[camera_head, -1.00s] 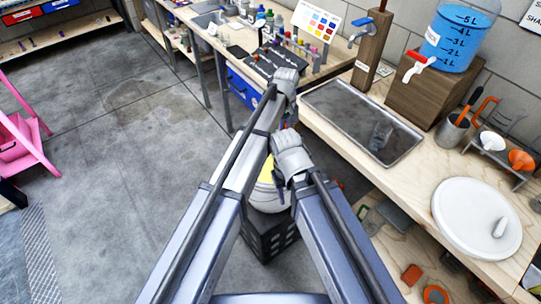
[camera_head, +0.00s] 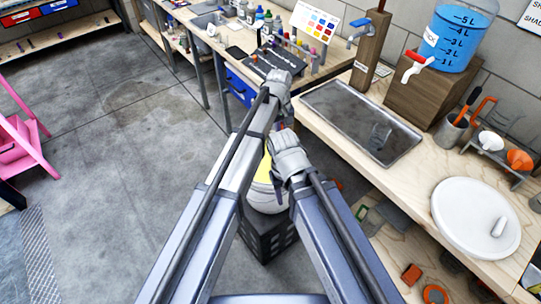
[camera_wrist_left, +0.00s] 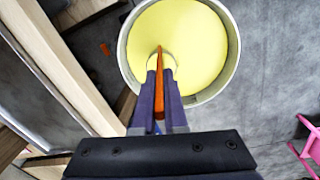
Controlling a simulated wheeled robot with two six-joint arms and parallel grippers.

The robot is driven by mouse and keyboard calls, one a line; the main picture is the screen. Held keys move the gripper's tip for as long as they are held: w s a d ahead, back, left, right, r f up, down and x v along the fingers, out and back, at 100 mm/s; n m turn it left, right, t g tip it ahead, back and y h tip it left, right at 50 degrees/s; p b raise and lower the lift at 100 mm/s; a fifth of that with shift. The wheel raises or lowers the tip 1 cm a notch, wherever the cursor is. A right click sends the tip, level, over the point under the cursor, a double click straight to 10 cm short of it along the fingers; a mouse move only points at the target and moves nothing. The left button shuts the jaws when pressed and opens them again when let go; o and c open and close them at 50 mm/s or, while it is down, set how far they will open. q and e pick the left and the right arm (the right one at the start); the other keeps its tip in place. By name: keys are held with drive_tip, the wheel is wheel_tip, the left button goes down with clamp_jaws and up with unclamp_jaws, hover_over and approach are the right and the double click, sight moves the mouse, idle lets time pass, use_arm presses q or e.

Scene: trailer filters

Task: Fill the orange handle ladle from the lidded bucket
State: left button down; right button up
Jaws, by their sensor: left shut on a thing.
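The open bucket (camera_wrist_left: 231,62) is filled with yellow liquid (camera_wrist_left: 190,30). In the head view the bucket (camera_head: 266,198) stands on a black crate, partly hidden by my arms. My left gripper (camera_wrist_left: 159,72) is shut on the orange handle ladle (camera_wrist_left: 159,102), over the near part of the bucket. The ladle's round bowl (camera_wrist_left: 170,60) lies inside the bucket's outline, at or close to the liquid; its depth and contents are hard to tell. My right gripper (camera_head: 284,180) is beside the bucket, its fingers mostly hidden. A white round lid with a knob (camera_head: 470,205) lies on the bench.
The wooden bench (camera_head: 405,170) runs along the right with a metal tray (camera_head: 350,105), a blue water tank (camera_head: 460,40) and a tool cup (camera_head: 452,130). A pink stepladder (camera_head: 22,145) stands at the left. The floor between is clear.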

use_arm(q)
drive_tip(key=shift+s+a+r+t+h, duration=0.15)
drive_tip(key=shift+s+a+h, duration=0.1)
drive_tip(key=shift+a, duration=0.15)
drive_tip(key=shift+s+a+t+h, duration=0.15)
drive_tip(key=shift+a+h, duration=0.1)
drive_tip(key=shift+a, duration=0.15)
idle(1.0)
drive_tip(key=shift+s+a+t+h+b, duration=0.25)
drive_tip(key=shift+a+h+b, duration=0.1)
drive_tip(key=shift+a+h, duration=0.35)
drive_tip(key=shift+s+a+t+h+b, duration=0.15)
drive_tip(key=shift+s+a+h+b, duration=0.15)
drive_tip(key=shift+a+h, duration=0.35)
idle(2.0)
